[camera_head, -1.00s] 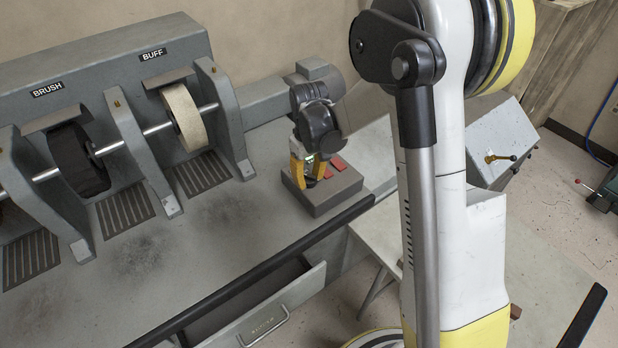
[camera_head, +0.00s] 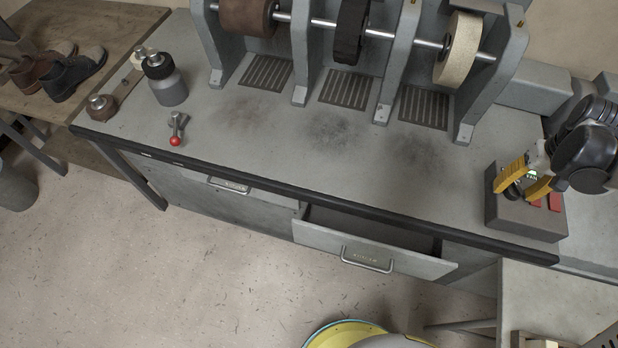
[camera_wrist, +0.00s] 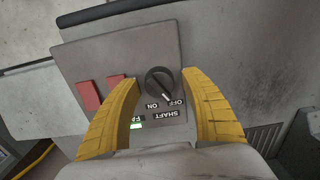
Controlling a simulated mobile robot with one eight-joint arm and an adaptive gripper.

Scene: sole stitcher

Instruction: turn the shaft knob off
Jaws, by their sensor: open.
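The shaft knob (camera_wrist: 160,83) is round and dark, on the grey control box (camera_wrist: 85,60). The ON, OFF and SHAFT labels beside it appear upside down in the wrist view. Its pointer is turned to the label side, near ON and OFF; I cannot tell firmly which it marks. My gripper (camera_wrist: 160,95) is open, with one yellow finger on each side of the knob and gaps between. In the head view my gripper (camera_head: 522,190) is at the control box (camera_head: 520,222) on the bench's right end, partly covering its top.
Two red buttons (camera_wrist: 88,95) and a lit green indicator (camera_wrist: 137,126) are near the knob. The brush and buff wheels (camera_head: 458,48) stand behind on the bench (camera_head: 270,135). An open drawer (camera_head: 375,250) juts out in front. A bottle (camera_head: 167,85) and red-tipped lever (camera_head: 175,135) are at left.

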